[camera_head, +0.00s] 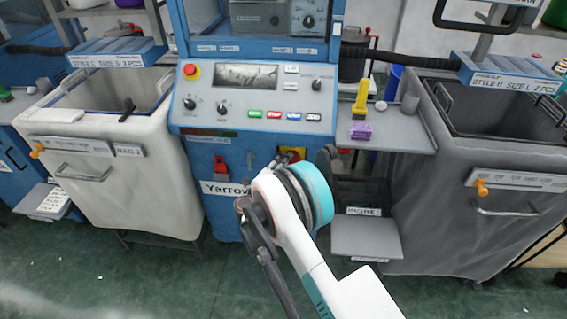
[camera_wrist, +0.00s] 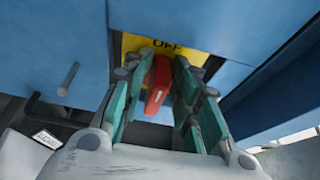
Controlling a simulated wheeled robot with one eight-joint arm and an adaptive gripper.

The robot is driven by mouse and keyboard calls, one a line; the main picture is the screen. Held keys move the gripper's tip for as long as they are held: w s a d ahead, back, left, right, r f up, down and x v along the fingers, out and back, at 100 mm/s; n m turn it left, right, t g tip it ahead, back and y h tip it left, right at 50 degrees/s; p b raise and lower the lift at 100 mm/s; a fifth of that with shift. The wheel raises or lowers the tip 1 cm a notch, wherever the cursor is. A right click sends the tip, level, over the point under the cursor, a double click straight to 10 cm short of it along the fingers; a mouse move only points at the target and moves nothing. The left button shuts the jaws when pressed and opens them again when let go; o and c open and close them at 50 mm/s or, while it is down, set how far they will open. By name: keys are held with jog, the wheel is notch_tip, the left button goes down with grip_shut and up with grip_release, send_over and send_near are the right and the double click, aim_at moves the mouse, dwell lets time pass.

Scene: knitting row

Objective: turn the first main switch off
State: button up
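The main switch shows in the wrist view as a red handle (camera_wrist: 158,84) on a yellow plate (camera_wrist: 133,44) with the word OFF at its top edge. The handle looks slightly tilted from upright. My gripper (camera_wrist: 158,75) is open, with one green-padded finger on each side of the handle. I cannot tell whether either finger touches it. In the head view, a bit of the yellow plate (camera_head: 284,151) shows on the blue machine front (camera_head: 226,206), above my wrist. My arm hides the fingers and most of the switch there.
A red device (camera_head: 221,166) hangs on the machine front left of my wrist. The control panel (camera_head: 252,95) is above. A grey shelf (camera_head: 400,135) holds a yellow tool (camera_head: 361,98) and a purple block (camera_head: 361,131). Large bins stand left (camera_head: 130,185) and right (camera_head: 435,200).

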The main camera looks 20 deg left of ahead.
jog(key=shift+d, duration=0.15)
jog(key=s+a, duration=0.2)
jog(key=s, duration=0.9)
jog(key=shift+s, duration=0.35)
